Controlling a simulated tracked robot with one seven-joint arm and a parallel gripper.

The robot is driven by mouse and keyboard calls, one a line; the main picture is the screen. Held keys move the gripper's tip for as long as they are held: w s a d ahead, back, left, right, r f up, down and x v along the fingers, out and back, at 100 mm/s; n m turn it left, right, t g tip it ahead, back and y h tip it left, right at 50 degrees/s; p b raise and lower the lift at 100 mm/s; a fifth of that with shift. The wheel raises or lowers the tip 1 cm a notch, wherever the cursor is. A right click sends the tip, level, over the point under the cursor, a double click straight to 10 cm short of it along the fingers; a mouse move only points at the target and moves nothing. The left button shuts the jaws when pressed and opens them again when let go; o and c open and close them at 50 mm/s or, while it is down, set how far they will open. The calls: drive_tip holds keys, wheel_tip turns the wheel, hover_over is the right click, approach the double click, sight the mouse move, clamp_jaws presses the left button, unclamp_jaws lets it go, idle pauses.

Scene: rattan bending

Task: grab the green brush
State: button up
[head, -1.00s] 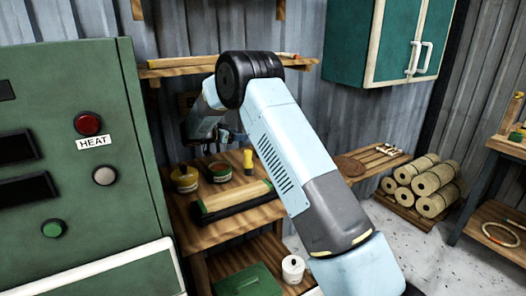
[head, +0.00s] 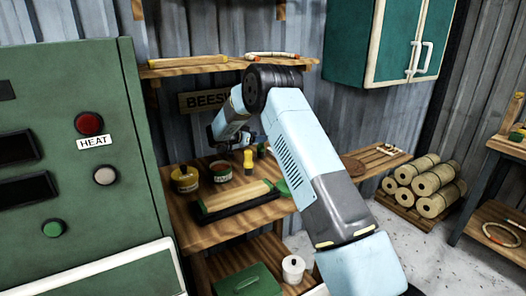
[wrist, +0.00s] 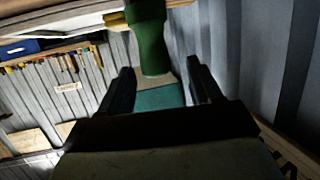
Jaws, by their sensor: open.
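In the wrist view, a green handle-like object (wrist: 149,40) with a paler part at its lower end stands out beyond my fingertips, roughly between them; it looks like the green brush. My gripper (wrist: 160,72) is open, with both dark fingers apart and nothing touching them that I can see. In the head view my gripper (head: 222,143) is above the back of the wooden bench, near the yellow-handled tool (head: 248,160). I cannot make out the green brush clearly in the head view; my arm covers part of the bench.
A wall shelf (head: 200,68) hangs above. The green heater cabinet (head: 100,200) stands close on the left.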

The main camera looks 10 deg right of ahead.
drive_tip(key=x, duration=0.2)
drive_tip(key=shift+w+d+f, duration=0.15)
drive_tip(key=shift+w+d, duration=0.05)
drive_tip(key=shift+d, duration=0.1)
clamp_jaws()
idle(0.3)
